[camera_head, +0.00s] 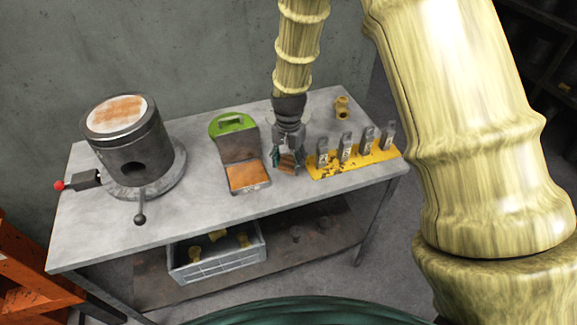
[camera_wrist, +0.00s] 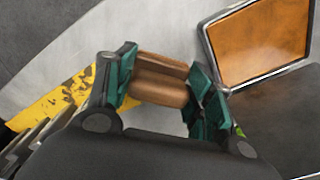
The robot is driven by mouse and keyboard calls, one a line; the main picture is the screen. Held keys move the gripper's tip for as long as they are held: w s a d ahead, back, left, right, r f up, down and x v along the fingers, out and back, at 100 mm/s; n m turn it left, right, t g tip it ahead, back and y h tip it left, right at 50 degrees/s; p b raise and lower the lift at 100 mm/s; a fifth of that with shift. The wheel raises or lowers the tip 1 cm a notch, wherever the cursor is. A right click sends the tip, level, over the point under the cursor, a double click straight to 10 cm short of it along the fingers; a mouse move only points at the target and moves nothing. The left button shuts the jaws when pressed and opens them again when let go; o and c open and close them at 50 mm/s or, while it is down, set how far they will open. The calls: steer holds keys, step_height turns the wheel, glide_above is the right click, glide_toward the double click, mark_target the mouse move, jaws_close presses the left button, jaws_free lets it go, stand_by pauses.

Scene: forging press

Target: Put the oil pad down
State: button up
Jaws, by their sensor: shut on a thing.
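The oil pad (camera_wrist: 160,80) is a brown, two-lobed block. My gripper (camera_wrist: 160,88) is shut on it, with a green-padded finger on either side in the wrist view. In the head view my gripper (camera_head: 286,160) is low over the table, and the pad (camera_head: 288,164) shows between its fingers. I cannot tell whether the pad touches the table. Left of it stands an open tin with an orange-brown tray (camera_head: 248,176) and a green round top (camera_head: 231,123). The tray also shows in the wrist view (camera_wrist: 258,45), just right of the gripper.
A yellow rack (camera_head: 355,162) with several grey upright pieces stands close on the right. A brass fitting (camera_head: 341,107) lies behind it. A dark cylindrical machine (camera_head: 130,140) stands at the left. A grey crate (camera_head: 217,258) with brass parts sits on the lower shelf. The table's front strip is bare.

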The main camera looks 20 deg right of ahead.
mark_target(289, 164)
steer(key=shift+f+p, duration=0.65)
steer(key=shift+f, duration=0.95)
steer(key=o, duration=1.3)
steer(key=shift+f, duration=0.1)
steer(key=shift+o, duration=0.2)
steer(key=shift+r+b, duration=1.85)
steer(key=shift+r, duration=4.25)
